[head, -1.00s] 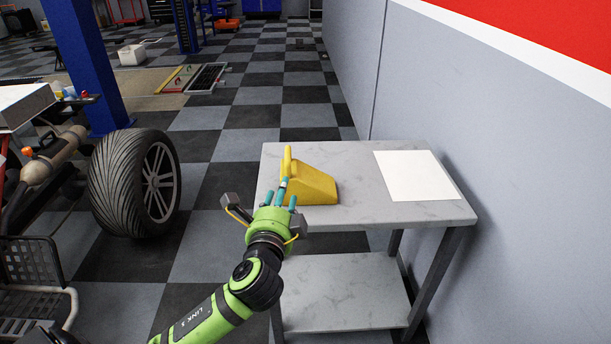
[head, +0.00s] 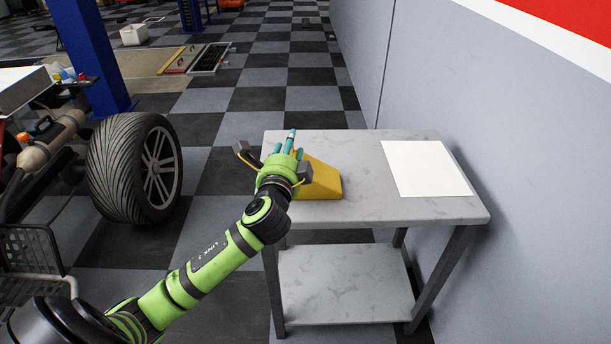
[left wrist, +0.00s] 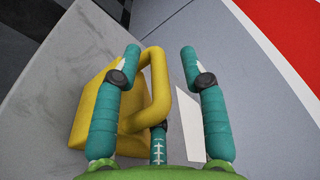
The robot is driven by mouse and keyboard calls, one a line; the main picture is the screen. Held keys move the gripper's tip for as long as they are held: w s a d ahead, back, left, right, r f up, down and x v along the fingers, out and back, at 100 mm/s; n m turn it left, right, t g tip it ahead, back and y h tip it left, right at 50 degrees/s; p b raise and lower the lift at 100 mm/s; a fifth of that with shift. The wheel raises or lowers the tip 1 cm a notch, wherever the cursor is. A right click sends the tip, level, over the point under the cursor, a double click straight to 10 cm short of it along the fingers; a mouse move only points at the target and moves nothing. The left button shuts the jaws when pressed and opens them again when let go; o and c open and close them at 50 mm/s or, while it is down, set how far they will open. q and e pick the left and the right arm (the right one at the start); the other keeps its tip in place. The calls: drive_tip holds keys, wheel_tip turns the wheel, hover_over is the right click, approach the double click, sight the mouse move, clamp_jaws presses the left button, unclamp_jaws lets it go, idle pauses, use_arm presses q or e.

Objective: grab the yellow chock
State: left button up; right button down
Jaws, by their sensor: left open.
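The yellow chock (head: 322,181) sits on the left part of the marble-topped table (head: 370,213), partly hidden behind my left gripper in the head view. My left gripper (head: 289,145) is open at the chock's handle end, above the table's left side. In the left wrist view the yellow chock (left wrist: 95,115) has a looped handle standing up from it. The handle lies between the teal fingers of my left gripper (left wrist: 160,62), nearer the left finger. I cannot tell whether any finger touches it. My right gripper is in neither view.
A white sheet (head: 425,168) lies on the table's right part, close to the grey wall (head: 450,90). A lower shelf (head: 340,285) is bare. A tyre (head: 135,168) stands on the checkered floor to the left. The table's front middle is clear.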

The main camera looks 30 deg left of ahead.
use_arm(q)
clamp_jaws()
drive_tip(key=shift+r, duration=0.1)
